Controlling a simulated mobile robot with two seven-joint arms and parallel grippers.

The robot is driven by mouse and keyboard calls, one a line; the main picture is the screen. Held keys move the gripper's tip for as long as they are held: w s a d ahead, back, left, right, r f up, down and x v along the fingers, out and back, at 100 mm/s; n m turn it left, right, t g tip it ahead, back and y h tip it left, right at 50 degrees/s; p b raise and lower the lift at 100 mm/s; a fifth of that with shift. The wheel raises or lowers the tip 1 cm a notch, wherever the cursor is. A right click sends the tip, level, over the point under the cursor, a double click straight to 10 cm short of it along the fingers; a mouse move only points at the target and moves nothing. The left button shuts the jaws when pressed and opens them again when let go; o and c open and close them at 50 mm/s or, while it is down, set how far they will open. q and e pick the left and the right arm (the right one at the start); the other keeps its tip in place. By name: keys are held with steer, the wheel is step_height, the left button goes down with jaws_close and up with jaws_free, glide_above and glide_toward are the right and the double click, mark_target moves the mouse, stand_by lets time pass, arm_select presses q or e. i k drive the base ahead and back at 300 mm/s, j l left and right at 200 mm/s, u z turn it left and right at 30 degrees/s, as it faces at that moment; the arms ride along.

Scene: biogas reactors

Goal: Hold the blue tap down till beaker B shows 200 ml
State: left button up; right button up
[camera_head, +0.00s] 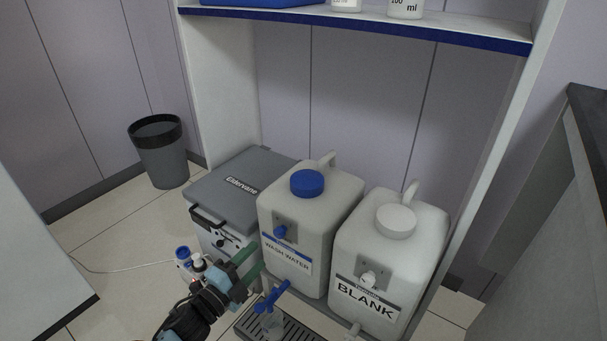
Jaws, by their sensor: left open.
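A blue tap (272,297) sits low in front of the wash water canister (310,225). A second blue part (281,231) is on the canister's front panel. My left gripper (249,264) comes in from the lower left. It is open, with green-tipped fingers just up and left of the low blue tap, and it holds nothing visible. I cannot tell whether it touches the canister. My right gripper is not in view.
A white BLANK canister (392,250) stands right of the wash water one. A grey-lidded box (240,195) is to the left. Small bottles (184,256) stand beside my left arm. A shelf (360,25) crosses above, and a bin (160,155) stands on the floor.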

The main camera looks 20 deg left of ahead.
mark_target(260, 309)
steer(key=k+j, duration=0.25)
steer(key=k, duration=0.2)
steer(key=k+j, duration=0.25)
steer(key=k, duration=0.25)
